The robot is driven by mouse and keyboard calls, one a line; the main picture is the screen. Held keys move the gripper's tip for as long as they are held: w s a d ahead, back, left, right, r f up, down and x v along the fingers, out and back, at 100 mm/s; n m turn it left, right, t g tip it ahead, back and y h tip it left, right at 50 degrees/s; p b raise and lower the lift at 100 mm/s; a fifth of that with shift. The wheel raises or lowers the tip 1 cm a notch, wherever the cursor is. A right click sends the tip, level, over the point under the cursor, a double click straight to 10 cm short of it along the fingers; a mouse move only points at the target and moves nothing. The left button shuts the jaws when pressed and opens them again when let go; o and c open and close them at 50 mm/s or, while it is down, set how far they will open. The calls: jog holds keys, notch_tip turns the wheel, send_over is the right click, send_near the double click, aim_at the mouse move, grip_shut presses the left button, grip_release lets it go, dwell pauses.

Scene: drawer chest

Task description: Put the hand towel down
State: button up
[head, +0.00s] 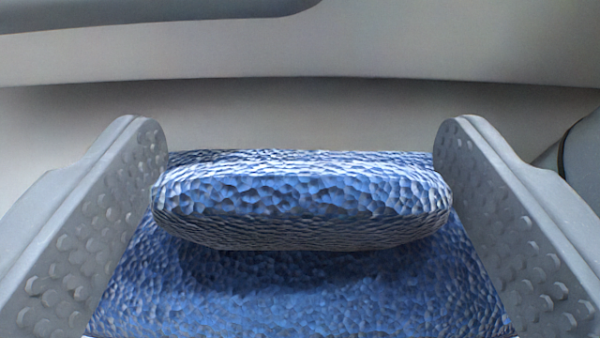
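The blue, dimpled hand towel (300,190) fills the middle of the head view. It has a thick rounded fold across it and a flat part (300,300) that reaches down to the bottom edge of the picture. My gripper (300,135) has one grey, dimpled finger on each side of the towel. The towel spans the whole gap, and its side edges meet the inner faces of both fingers, so my gripper is shut on it. The underside of the towel is hidden.
A plain pale grey surface (300,110) lies beyond the fingertips, with a lighter curved band (300,50) above it. A darker grey edge (130,15) crosses the top left. A rounded grey shape (585,155) shows at the right edge.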

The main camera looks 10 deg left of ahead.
jog(key=shift+r, duration=0.1)
jog(key=v, duration=1.2)
dwell(0.5)
